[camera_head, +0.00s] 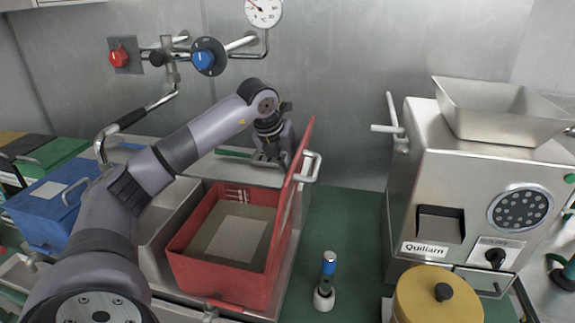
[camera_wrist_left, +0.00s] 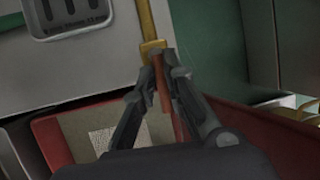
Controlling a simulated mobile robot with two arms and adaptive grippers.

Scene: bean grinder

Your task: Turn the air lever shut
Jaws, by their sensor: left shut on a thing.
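My left gripper (camera_head: 277,152) reaches down behind the open red box, near the back wall. In the left wrist view its two fingers (camera_wrist_left: 162,78) are closed around a thin reddish-orange lever (camera_wrist_left: 163,92). The lever sits against a brass fitting on a yellow brass pipe (camera_wrist_left: 147,22) that runs up the picture. I take this lever to be the air lever; in the head view it is hidden behind my gripper and the red lid. My right gripper is in neither view.
The red box (camera_head: 187,262) stands in front of my left gripper, its raised lid (camera_head: 290,200) close on the right. A blue box (camera_head: 45,222) stands left. A steel grinder (camera_head: 455,185) and a yellow lidded canister (camera_head: 425,300) stand right. A small blue-topped tool (camera_head: 329,265) stands between.

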